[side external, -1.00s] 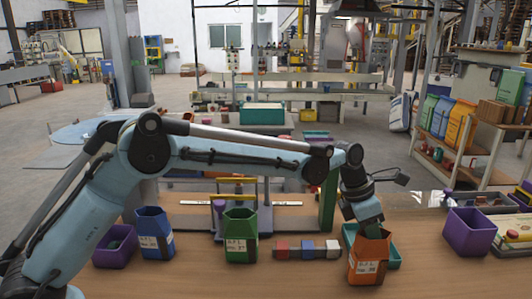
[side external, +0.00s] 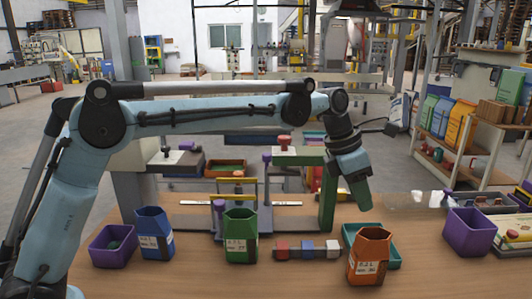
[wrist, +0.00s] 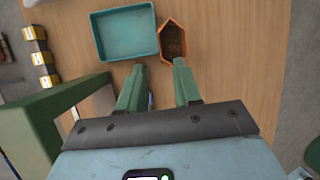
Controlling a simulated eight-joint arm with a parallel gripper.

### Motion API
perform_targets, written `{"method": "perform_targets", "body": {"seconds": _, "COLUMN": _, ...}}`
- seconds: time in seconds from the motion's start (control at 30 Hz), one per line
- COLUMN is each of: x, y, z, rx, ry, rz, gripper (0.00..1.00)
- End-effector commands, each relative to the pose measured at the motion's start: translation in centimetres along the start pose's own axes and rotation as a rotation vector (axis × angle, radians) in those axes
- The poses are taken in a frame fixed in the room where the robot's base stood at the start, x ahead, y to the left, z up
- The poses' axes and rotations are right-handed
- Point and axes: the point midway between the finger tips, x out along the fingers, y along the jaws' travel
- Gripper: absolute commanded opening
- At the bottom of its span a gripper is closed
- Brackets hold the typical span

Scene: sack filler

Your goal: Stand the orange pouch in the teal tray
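The orange pouch (side external: 368,269) stands upright with its top open on the wooden table, in front of the teal tray (side external: 394,262) in the side view. In the wrist view the pouch (wrist: 172,42) is just right of the tray (wrist: 126,57), outside its rim; whether they touch I cannot tell. The tray looks empty. My gripper (side external: 361,203) is raised above the pouch and tray, clear of both. In the wrist view its two green fingers are apart, with no object held between the tips (wrist: 158,72).
A green pouch (side external: 240,250), a blue pouch (side external: 155,244) and a purple bin (side external: 108,258) stand to the left. Small blocks (side external: 307,250) lie left of the tray. Another purple bin (side external: 470,243) is at right. A green post (side external: 328,197) rises close to my gripper.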

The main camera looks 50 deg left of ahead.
Motion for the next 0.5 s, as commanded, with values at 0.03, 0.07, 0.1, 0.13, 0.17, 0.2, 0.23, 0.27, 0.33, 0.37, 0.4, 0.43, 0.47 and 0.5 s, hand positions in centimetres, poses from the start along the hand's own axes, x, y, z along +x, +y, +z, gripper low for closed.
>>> {"method": "perform_targets", "body": {"seconds": 0.03, "x": -0.7, "y": 0.0, "z": 0.0, "rx": -0.001, "ry": 0.000, "rz": 0.000, "gripper": 0.33}}
{"method": "perform_targets", "body": {"seconds": 0.07, "x": -0.9, "y": 0.0, "z": 0.0, "rx": -0.001, "ry": 0.000, "rz": 0.000, "gripper": 0.33}}
{"method": "perform_targets", "body": {"seconds": 0.1, "x": -1.2, "y": 0.0, "z": 0.0, "rx": 0.000, "ry": 0.000, "rz": 0.000, "gripper": 0.33}}
{"method": "perform_targets", "body": {"seconds": 0.13, "x": -1.4, "y": 0.0, "z": 0.0, "rx": 0.000, "ry": 0.000, "rz": 0.000, "gripper": 0.33}}
{"method": "perform_targets", "body": {"seconds": 0.17, "x": -1.6, "y": 0.0, "z": -0.1, "rx": 0.003, "ry": 0.000, "rz": 0.000, "gripper": 0.33}}
{"method": "perform_targets", "body": {"seconds": 0.2, "x": -1.9, "y": 0.0, "z": -0.2, "rx": 0.012, "ry": -0.001, "rz": 0.002, "gripper": 0.33}}
{"method": "perform_targets", "body": {"seconds": 0.23, "x": -2.0, "y": 0.1, "z": -0.3, "rx": 0.027, "ry": -0.002, "rz": 0.005, "gripper": 0.33}}
{"method": "perform_targets", "body": {"seconds": 0.27, "x": -2.3, "y": 0.1, "z": -0.5, "rx": 0.048, "ry": -0.003, "rz": 0.010, "gripper": 0.33}}
{"method": "perform_targets", "body": {"seconds": 0.33, "x": -3.1, "y": 0.2, "z": -1.3, "rx": 0.131, "ry": -0.007, "rz": 0.025, "gripper": 0.33}}
{"method": "perform_targets", "body": {"seconds": 0.37, "x": -3.5, "y": 0.2, "z": -1.8, "rx": 0.181, "ry": -0.009, "rz": 0.034, "gripper": 0.33}}
{"method": "perform_targets", "body": {"seconds": 0.4, "x": -4.0, "y": 0.3, "z": -2.6, "rx": 0.257, "ry": -0.010, "rz": 0.050, "gripper": 0.33}}
{"method": "perform_targets", "body": {"seconds": 0.43, "x": -4.5, "y": 0.4, "z": -3.2, "rx": 0.321, "ry": -0.011, "rz": 0.064, "gripper": 0.33}}
{"method": "perform_targets", "body": {"seconds": 0.47, "x": -5.0, "y": 0.5, "z": -4.0, "rx": 0.390, "ry": -0.009, "rz": 0.078, "gripper": 0.33}}
{"method": "perform_targets", "body": {"seconds": 0.5, "x": -5.6, "y": 0.5, "z": -5.0, "rx": 0.487, "ry": -0.006, "rz": 0.096, "gripper": 0.33}}
